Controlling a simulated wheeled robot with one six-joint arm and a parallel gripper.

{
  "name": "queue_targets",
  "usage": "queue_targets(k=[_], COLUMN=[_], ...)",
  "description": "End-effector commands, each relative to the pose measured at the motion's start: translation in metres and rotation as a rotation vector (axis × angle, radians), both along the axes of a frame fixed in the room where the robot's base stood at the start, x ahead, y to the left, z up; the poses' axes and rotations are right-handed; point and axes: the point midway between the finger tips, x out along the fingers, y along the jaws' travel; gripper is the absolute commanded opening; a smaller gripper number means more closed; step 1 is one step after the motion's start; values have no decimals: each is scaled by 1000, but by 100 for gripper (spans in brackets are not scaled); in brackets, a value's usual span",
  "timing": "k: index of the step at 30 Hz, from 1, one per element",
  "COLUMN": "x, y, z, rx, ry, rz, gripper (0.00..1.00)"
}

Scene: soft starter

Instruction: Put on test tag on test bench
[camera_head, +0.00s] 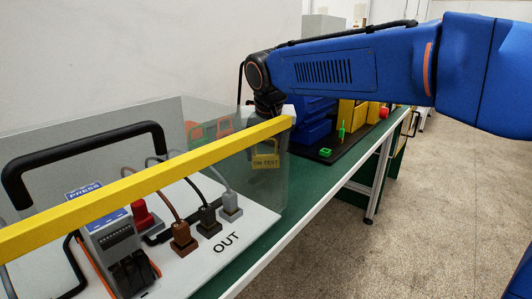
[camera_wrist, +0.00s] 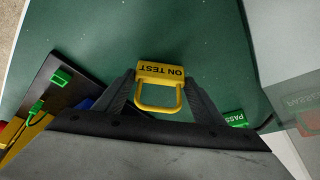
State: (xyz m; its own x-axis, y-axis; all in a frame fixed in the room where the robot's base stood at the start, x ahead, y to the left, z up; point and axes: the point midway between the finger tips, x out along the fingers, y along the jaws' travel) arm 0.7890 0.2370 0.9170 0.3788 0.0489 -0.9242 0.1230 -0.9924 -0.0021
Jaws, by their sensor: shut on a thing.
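The yellow ON TEST tag (camera_wrist: 161,70), a block with a loop handle, is between the fingers of my gripper (camera_wrist: 160,92) in the wrist view. The fingers are shut on it at the loop. Bare green bench top (camera_wrist: 120,35) shows below and beyond the tag. In the head view the tag (camera_head: 265,162) hangs under my wrist, seen through the clear cover. My fingers are hard to make out there. The test unit's white OUT panel (camera_head: 262,216) stands on the green bench top (camera_head: 318,185).
The clear cover has a yellow front bar (camera_head: 150,180) close to my wrist. Plugs and a PRESS device (camera_head: 118,245) sit on the panel. In the wrist view, a green PASSED tag (camera_wrist: 236,117) lies right; a black tray (camera_wrist: 62,98) with green pieces lies left.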

Motion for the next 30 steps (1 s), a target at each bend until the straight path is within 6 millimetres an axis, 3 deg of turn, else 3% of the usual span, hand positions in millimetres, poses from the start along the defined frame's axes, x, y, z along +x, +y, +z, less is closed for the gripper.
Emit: queue_targets(k=[12,13,15,25,30], x=[0,0,0,0,-6], y=[0,0,0,0,-1], z=[-6,-6,-6,-4,13], rx=[0,0,0,0,1], ry=[0,-1,0,-1,-3], rz=[0,0,0,0,0], gripper=[42,70,82,82,82])
